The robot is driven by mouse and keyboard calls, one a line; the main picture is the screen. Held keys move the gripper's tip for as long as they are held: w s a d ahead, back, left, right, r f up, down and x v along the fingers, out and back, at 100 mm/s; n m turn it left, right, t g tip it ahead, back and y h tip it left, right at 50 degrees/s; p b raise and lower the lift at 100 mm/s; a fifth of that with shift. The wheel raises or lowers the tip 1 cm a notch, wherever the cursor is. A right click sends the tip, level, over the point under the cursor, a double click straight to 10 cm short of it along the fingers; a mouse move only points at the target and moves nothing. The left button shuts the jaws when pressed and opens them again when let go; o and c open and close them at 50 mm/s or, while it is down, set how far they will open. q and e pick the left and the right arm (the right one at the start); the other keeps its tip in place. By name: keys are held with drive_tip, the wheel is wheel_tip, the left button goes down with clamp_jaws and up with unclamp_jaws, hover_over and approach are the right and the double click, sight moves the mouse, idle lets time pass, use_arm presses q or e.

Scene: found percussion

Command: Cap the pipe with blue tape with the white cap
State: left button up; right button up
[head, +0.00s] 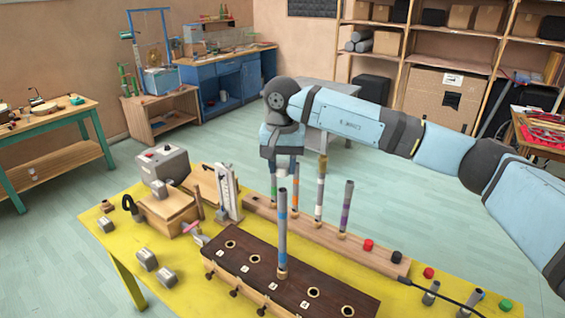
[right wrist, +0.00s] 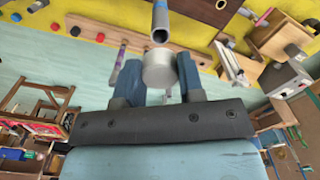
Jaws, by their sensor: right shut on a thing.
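The pipe with blue tape (head: 282,240) stands upright in a hole of the dark wooden block. Its open grey end shows in the right wrist view (right wrist: 160,36). My right gripper (right wrist: 159,74) is shut on the white cap (right wrist: 157,72), a pale round piece between its two fingers. In the right wrist view the cap sits just below the pipe's open end; I cannot tell whether they touch. My left gripper is not in view.
The dark block (head: 255,276) has several empty ringed holes. Behind it, a wooden rack (head: 370,253) holds other taped pipes, including a purple-taped one (head: 346,208), and red and black caps. A wooden box (head: 165,211) and small metal blocks lie left on the yellow table.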

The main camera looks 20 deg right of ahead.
sight(283, 190)
drive_tip(key=shift+f+b, duration=1)
drive_tip(key=shift+f, duration=0.85)
drive_tip(key=shift+b, duration=0.7)
idle(0.4)
drive_tip(key=shift+f+b, duration=1.3)
drive_tip(key=shift+f, duration=0.3)
drive_tip(key=o, duration=1)
drive_tip(key=shift+c, duration=0.2)
wheel_tip(283, 190, up, 14)
drive_tip(key=shift+f+b, duration=0.1)
drive_tip(key=shift+b, duration=0.7)
